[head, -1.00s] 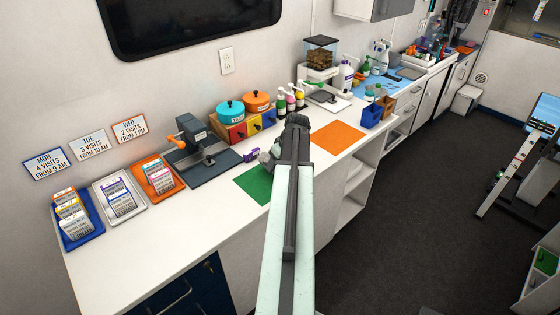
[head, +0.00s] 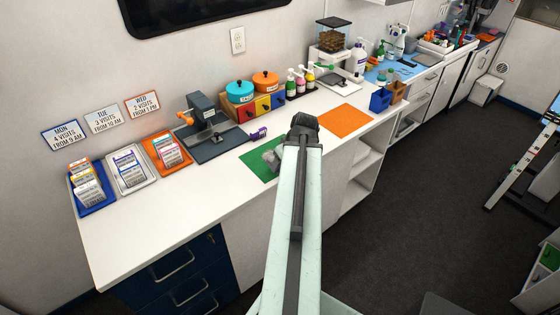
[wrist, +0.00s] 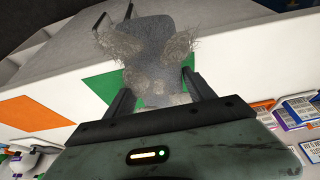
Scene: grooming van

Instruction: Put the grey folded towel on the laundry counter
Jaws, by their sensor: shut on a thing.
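My gripper (wrist: 157,88) is shut on a grey towel (wrist: 152,45) in the wrist view. The towel looks rough, with pale, hair-like tufts on its sides, and its folds are hard to make out. In the head view the towel (head: 271,155) shows as a small grey patch left of my wrist, in front of the green mat (head: 252,160); my fingers are hidden behind my arm. A long white counter (head: 140,235) runs along the wall under them. No mark shows whether it is the laundry counter.
On the counter stand blue, silver and orange trays (head: 185,163) of cards, a dark press (head: 212,143), coloured drawers with pots (head: 250,108), pump bottles (head: 300,82) and a bare orange mat (head: 345,119). Blue drawers (head: 180,280) stand below.

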